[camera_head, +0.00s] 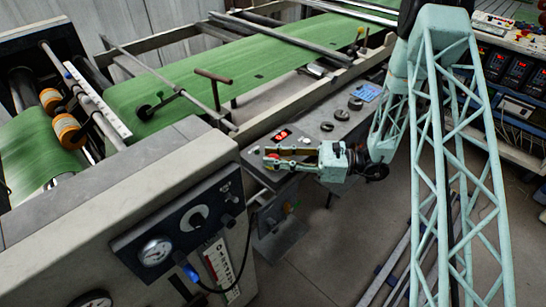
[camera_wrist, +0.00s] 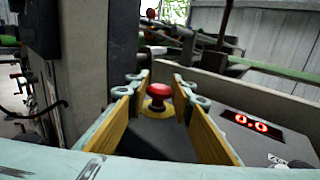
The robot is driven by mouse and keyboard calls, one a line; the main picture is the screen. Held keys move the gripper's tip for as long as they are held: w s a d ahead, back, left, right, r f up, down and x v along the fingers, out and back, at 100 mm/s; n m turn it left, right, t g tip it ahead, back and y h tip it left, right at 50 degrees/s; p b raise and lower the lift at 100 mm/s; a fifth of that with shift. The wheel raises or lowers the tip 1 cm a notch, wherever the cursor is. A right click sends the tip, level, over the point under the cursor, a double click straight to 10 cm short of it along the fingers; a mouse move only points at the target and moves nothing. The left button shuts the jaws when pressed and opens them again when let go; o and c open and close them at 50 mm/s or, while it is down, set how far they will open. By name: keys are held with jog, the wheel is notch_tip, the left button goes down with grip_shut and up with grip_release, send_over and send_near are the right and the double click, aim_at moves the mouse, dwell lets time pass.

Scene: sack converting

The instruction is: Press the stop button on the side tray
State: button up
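The red mushroom-shaped stop button (camera_wrist: 159,93) sits on a yellow base ring on the grey side tray (camera_wrist: 165,135). In the wrist view it shows upright between and beyond my two fingers. My gripper (camera_wrist: 157,88) is open, its yellow-padded fingers spread on either side of the button, with nothing held. In the head view my gripper (camera_head: 270,158) reaches left, low over the near end of the side tray (camera_head: 328,143), and a bit of red shows at its fingertips. I cannot tell whether the fingers touch the button or its ring.
A red digital display (camera_wrist: 245,122) lies right of the button. Black knobs (camera_head: 327,126) and a blue pad (camera_head: 367,92) are farther along the tray. A grey machine housing (camera_head: 150,175) with a gauge stands close on the left. Green sheet (camera_head: 215,75) runs behind.

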jog(key=c, duration=0.5)
jog(key=shift+f, duration=0.55)
jog(key=o, duration=1.2)
jog(key=shift+d, duration=0.15)
jog(key=shift+s+d, duration=0.25)
jog(key=shift+d, duration=1.7)
jog(key=shift+s+d, duration=0.3)
jog(key=shift+d, duration=1.6)
jog(key=shift+s+d, duration=0.25)
jog(key=shift+d, duration=1.7)
jog(key=shift+r, duration=0.1)
